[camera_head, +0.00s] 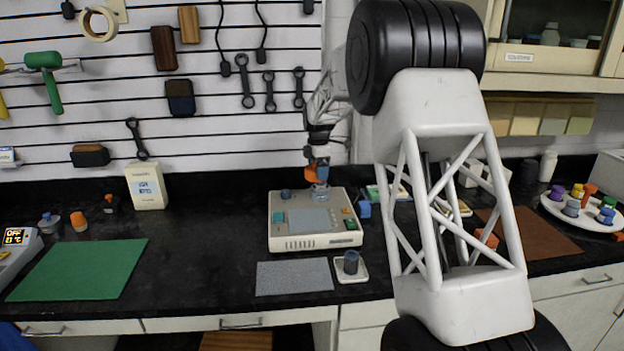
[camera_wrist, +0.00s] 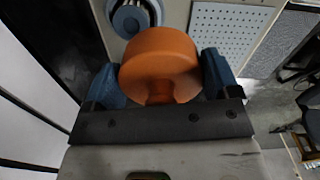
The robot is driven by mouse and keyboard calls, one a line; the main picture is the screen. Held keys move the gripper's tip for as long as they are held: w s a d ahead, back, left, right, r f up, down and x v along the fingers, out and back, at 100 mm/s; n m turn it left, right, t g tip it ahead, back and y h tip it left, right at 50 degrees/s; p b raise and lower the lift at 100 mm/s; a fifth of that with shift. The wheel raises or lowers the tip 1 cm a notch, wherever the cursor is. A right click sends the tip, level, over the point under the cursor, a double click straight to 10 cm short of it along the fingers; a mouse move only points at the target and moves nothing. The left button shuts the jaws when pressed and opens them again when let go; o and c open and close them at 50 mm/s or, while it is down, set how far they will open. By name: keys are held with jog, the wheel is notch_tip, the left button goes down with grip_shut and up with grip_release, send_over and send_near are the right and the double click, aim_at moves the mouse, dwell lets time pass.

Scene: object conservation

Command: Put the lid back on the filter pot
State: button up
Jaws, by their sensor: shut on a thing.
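My gripper (camera_head: 318,173) is shut on an orange round lid (camera_head: 311,174), above the back part of the beige instrument. In the wrist view the lid (camera_wrist: 160,65) sits between the two blue fingertips, its broad round face outward and its narrow neck toward the gripper. A small clear, bluish pot (camera_head: 320,192) stands on the instrument just below the lid and looks like the filter pot. The lid appears apart from it. A round blue-grey piece with a pale rim (camera_wrist: 131,18) shows beyond the lid in the wrist view; I cannot tell if it is the pot.
The beige instrument (camera_head: 318,242) has a grey plate and coloured buttons. A dark cylinder on a white base (camera_head: 351,264) and a grey mat (camera_head: 294,277) lie in front. A green mat (camera_head: 78,270) is left. A white tray (camera_head: 588,217) with small coloured pieces stands right.

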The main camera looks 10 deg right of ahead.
jog(key=shift+w+d+r, duration=0.15)
jog(key=shift+w+d, duration=0.4)
jog(key=shift+w, duration=0.35)
jog(key=shift+w+d+r, duration=0.1)
jog(key=shift+w+d, duration=0.45)
jog(key=shift+w, duration=0.3)
jog(key=shift+f, duration=0.15)
jog(key=shift+f, duration=2.5)
jog(key=shift+f, duration=0.25)
jog(key=o, duration=0.8)
jog(key=shift+r, duration=0.15)
jog(key=shift+r, duration=2.85)
